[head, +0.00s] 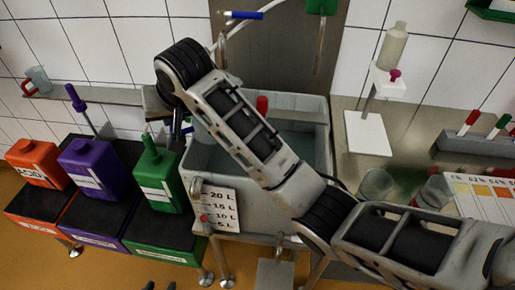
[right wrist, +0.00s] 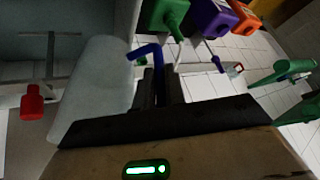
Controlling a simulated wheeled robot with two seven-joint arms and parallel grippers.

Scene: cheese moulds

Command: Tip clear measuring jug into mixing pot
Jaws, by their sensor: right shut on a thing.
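A clear, frosted-looking jug (right wrist: 95,85) with a blue handle (right wrist: 145,52) fills the left of the right wrist view. My right gripper (right wrist: 152,80) is shut on its blue handle. In the head view my right arm reaches across to the upper left, and my right gripper (head: 172,118) is at the tub's left edge. There the jug is mostly hidden; bits of blue handle show. The mixing pot looks to be the grey square tub (head: 318,115), with liquid inside. I cannot tell the jug's tilt. My left gripper (head: 160,286) barely shows at the bottom edge, tips apart.
Orange (head: 35,163), purple (head: 90,168) and green (head: 157,180) canisters stand left of the tub. A red-handled jug (head: 38,80) sits on the left shelf. A litre scale card (head: 220,210) is on the tub's front. Glass beakers (head: 376,186) stand on the right counter.

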